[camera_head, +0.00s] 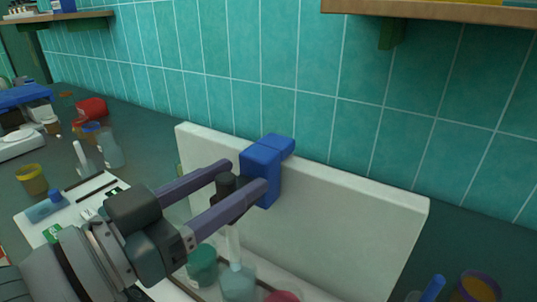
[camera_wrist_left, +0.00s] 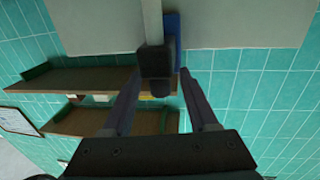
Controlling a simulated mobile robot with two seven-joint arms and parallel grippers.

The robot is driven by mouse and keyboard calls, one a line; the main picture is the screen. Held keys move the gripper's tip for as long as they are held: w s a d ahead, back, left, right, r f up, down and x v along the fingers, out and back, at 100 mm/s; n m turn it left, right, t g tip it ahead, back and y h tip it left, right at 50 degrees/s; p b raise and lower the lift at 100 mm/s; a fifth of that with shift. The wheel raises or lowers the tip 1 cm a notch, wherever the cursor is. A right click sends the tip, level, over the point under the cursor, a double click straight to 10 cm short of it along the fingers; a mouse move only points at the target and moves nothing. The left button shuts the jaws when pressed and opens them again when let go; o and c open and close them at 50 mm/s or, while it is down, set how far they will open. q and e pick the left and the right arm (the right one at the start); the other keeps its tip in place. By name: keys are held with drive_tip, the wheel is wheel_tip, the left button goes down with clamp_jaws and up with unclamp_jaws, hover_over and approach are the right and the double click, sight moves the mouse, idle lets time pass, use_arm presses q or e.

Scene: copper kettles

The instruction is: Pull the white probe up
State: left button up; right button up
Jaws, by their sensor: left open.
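The white probe (camera_head: 233,243) stands upright in front of a white panel, with a black head at its top. Its lower end meets a pale teal beaker (camera_head: 238,284); whether the tip is inside, I cannot tell. A blue block (camera_head: 266,168) sits at the panel's top edge, close behind the head. My left gripper (camera_head: 244,179) is open, with its fingers on either side of the black head. In the left wrist view, the probe's pale shaft (camera_wrist_left: 152,22) and black head show between and beyond the fingertips (camera_wrist_left: 158,78). My right gripper is not in view.
The white panel (camera_head: 340,215) stands along the teal tiled wall. A green cup (camera_head: 202,265) and a red vessel (camera_head: 283,296) flank the beaker. An amber jar (camera_head: 32,180) and other items stand at left. A wooden shelf (camera_head: 440,13) overhangs at upper right.

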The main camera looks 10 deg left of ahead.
use_arm(q)
drive_tip(key=v, duration=1)
drive_tip(key=shift+b, duration=0.4)
wheel_tip(320, 180, down, 6)
drive_tip(key=s+a+n+g+y+p, duration=0.1)
drive_tip(key=a+n+g+y+p, duration=0.15)
drive_tip(key=n+g+y, duration=0.4)
drive_tip(key=s+m+g+y, duration=0.25)
drive_tip(key=s+g, duration=0.25)
drive_tip(key=s, duration=0.5)
wheel_tip(320, 180, up, 37)
drive_tip(key=p, duration=3.8)
drive_tip(key=shift+s+d+g, duration=0.3)
drive_tip(key=shift+s+g, duration=0.05)
drive_tip(key=shift+s, duration=0.1)
